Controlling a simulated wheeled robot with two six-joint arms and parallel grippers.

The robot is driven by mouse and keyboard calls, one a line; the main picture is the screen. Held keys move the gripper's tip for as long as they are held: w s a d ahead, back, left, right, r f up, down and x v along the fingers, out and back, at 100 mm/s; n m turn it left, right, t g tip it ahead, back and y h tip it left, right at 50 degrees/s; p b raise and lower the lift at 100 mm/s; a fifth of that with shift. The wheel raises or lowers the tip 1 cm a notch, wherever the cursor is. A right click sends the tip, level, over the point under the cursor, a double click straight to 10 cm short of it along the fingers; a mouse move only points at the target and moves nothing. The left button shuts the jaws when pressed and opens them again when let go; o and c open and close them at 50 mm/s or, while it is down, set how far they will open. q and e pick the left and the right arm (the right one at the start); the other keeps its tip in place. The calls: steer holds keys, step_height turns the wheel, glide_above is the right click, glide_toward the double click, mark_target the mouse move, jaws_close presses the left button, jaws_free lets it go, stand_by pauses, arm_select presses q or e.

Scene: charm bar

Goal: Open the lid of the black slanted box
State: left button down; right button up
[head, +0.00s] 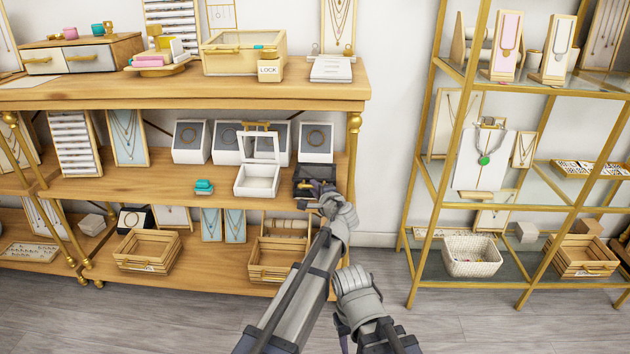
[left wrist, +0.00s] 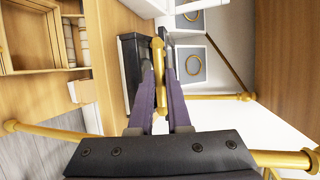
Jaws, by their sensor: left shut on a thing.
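The black slanted box (head: 309,175) stands on the middle wooden shelf, near its right end. It also shows in the left wrist view (left wrist: 130,65), just left of my fingers. My left gripper (head: 319,187) is at the front of the box and partly hides it. In the left wrist view, its purple fingers (left wrist: 160,90) are shut on a gold handle (left wrist: 158,60) at the box. I cannot tell whether the lid is raised. A grey part of my right arm shows low in the head view, but its gripper cannot be made out.
An open white box (head: 257,181) stands just left of the black box. White boxes with rings (head: 316,141) stand behind it. A teal item (head: 204,187) lies farther left. The upper shelf (head: 300,94) is above, and a gold post (head: 353,145) is close on the right.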

arm_select(q)
steer(key=r+p, duration=0.1)
steer(key=p, duration=0.1)
steer(key=r+g+p, duration=0.1)
steer(key=r+p, duration=0.1)
steer(key=w+r+g+p, duration=0.1)
steer(key=p, duration=0.2)
steer(key=shift+r+m+h, duration=0.3)
steer(key=shift+w+r+p, duration=0.35)
steer(key=shift+r+p, duration=0.2)
steer(key=shift+p, duration=0.1)
steer(key=c, duration=0.9)
jaws_free()
steer(key=shift+o, duration=0.2)
steer(key=shift+r, duration=0.1)
